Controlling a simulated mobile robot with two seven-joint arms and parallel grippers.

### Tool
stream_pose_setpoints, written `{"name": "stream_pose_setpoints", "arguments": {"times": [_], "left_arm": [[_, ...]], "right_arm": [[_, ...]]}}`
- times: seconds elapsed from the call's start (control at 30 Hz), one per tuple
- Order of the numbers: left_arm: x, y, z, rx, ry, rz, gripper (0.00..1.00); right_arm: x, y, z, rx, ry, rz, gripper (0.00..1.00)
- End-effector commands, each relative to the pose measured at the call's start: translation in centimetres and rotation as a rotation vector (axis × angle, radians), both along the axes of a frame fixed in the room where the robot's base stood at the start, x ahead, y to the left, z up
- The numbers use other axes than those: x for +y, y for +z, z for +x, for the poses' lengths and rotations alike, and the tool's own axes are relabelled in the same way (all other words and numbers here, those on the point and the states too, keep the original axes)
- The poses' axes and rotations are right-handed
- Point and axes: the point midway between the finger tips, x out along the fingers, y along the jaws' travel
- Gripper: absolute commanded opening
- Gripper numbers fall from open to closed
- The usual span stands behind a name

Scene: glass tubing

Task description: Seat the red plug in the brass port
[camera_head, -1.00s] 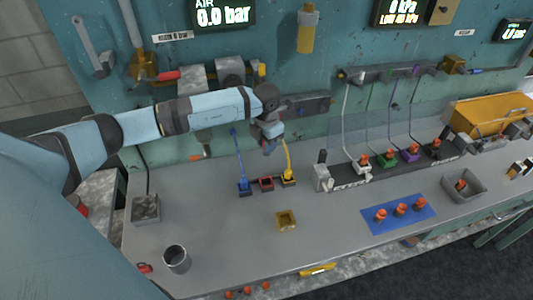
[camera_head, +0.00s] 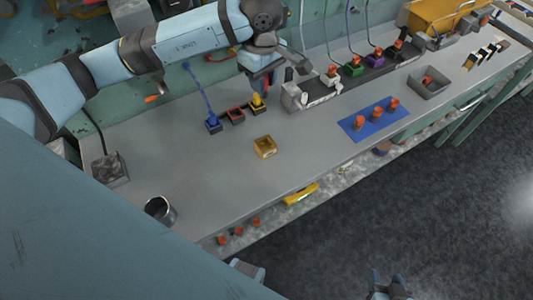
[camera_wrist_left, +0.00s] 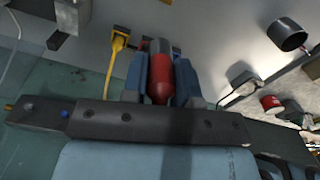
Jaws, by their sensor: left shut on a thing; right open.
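My left gripper (camera_head: 262,84) is above the back of the bench, just behind the yellow socket (camera_head: 257,105). In the left wrist view its fingers (camera_wrist_left: 161,82) are shut on the red plug (camera_wrist_left: 160,82), a red cylinder with a grey end. The plug is largely hidden by the gripper in the head view. A square, open-topped brass block (camera_head: 265,148), apparently the brass port, sits alone on the bench in front of the sockets, apart from the gripper. My right gripper (camera_head: 389,284) appears at the bottom edge, open and away from the bench.
A blue socket (camera_head: 213,125) and a red socket (camera_head: 236,116) stand beside the yellow one. A blue mat (camera_head: 374,120) with orange-topped plugs, a grey tray (camera_head: 428,88) and a dark cup (camera_head: 160,209) are on the bench. The bench middle (camera_head: 190,170) is clear.

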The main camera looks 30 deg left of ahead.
Motion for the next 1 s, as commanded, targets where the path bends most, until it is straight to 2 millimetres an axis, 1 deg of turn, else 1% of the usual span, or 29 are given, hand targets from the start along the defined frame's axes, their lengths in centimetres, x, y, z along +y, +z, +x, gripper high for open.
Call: {"name": "stream_pose_setpoints", "arguments": {"times": [0.03,0.1,0.23,0.33,0.47,0.7,0.8,0.9,1.0], "left_arm": [[-0.4,-0.2,-0.4,-0.003,-0.066,0.001,0.02],[-0.7,-0.1,-0.8,-0.003,-0.137,0.003,0.02],[-1.0,-0.1,-1.2,-0.003,-0.205,0.005,0.02],[-1.0,-1.3,-1.3,0.0,-0.22,0.006,0.02],[-1.0,-4.5,-1.4,0.003,-0.218,0.006,0.02],[-1.0,-10.9,-1.4,0.003,-0.216,0.006,0.02],[-1.0,-13.2,-1.3,0.001,-0.216,0.005,0.02],[-1.0,-14.7,-1.3,-0.002,-0.217,0.006,0.02],[-1.0,-15.4,-1.2,-0.003,-0.216,0.005,0.02]], "right_arm": [[0.1,-0.5,0.0,-0.001,0.003,0.001,0.52],[0.2,-0.6,0.1,-0.004,0.006,0.001,0.52],[0.3,-0.2,0.3,-0.013,0.009,0.003,0.52],[0.2,0.2,0.5,-0.017,0.009,0.001,0.52],[0.1,0.8,0.5,-0.018,0.008,-0.001,0.52],[-0.1,1.6,0.5,-0.016,0.007,-0.004,0.52],[-0.2,1.8,0.5,-0.013,0.006,-0.007,0.52],[-0.2,1.9,0.4,-0.012,0.006,-0.007,0.52],[-0.2,1.9,0.4,-0.011,0.005,-0.007,0.52]]}}
